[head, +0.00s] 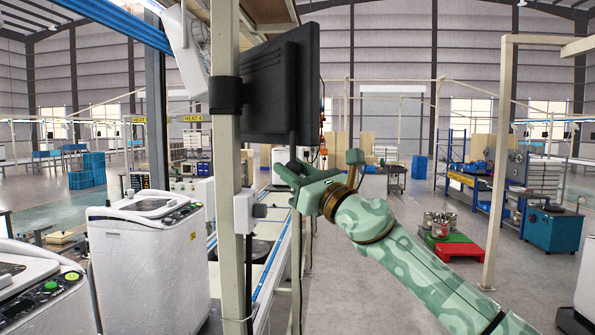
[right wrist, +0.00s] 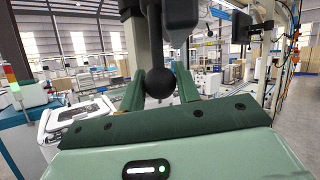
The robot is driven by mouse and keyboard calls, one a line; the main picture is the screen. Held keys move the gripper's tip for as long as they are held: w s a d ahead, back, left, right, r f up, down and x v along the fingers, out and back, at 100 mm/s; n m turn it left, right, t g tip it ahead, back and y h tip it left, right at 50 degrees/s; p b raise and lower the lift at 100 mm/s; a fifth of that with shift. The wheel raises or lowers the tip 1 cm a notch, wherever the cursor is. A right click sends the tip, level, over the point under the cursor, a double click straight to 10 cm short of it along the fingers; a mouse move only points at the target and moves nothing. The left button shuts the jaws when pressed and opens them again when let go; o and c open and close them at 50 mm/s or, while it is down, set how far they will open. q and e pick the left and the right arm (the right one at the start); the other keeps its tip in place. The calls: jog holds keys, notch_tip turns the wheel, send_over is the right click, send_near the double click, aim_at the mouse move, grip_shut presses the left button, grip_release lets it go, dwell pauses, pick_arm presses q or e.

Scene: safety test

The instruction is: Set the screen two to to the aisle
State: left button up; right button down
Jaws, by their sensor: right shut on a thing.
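A black screen (head: 283,85) is mounted by a black clamp (head: 226,95) on a pale upright post (head: 226,150), seen from behind and at a slant in the head view. A short black handle (head: 293,138) hangs below its lower edge. My right gripper (head: 290,175) is at the lower end of this handle, just under the screen. In the right wrist view the handle's round black ball (right wrist: 159,82) sits between the two green fingers, which are shut on it. The ball hides what lies directly behind it. My left gripper is not in view.
White washing machines (head: 150,255) stand left of the post along a line. A red and green pallet (head: 452,247) with metal parts stands on the aisle floor at right, near a blue cabinet (head: 553,229). The grey floor between line and pallet is largely clear.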

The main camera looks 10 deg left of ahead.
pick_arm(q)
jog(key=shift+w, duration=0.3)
pick_arm(e)
jog(key=shift+r, duration=0.2)
jog(key=c, duration=1.4)
grip_release()
jog(key=o, duration=0.4)
jog(key=shift+a, duration=0.1)
jog(key=shift+c, duration=0.2)
jog(key=shift+a+f, duration=0.1)
jog(key=shift+s+d, duration=0.15)
jog(key=shift+d, duration=0.35)
jog(key=p+v, duration=0.2)
jog(key=v, duration=0.2)
jog(key=shift+s+d+f+p, duration=0.25)
jog(key=shift+p, duration=0.1)
pick_arm(q)
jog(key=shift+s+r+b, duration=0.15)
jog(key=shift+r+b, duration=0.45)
jog(key=shift+b, duration=0.2)
pick_arm(e)
jog(key=v, duration=1)
jog(key=shift+s+f, duration=0.25)
jog(key=shift+f, duration=0.05)
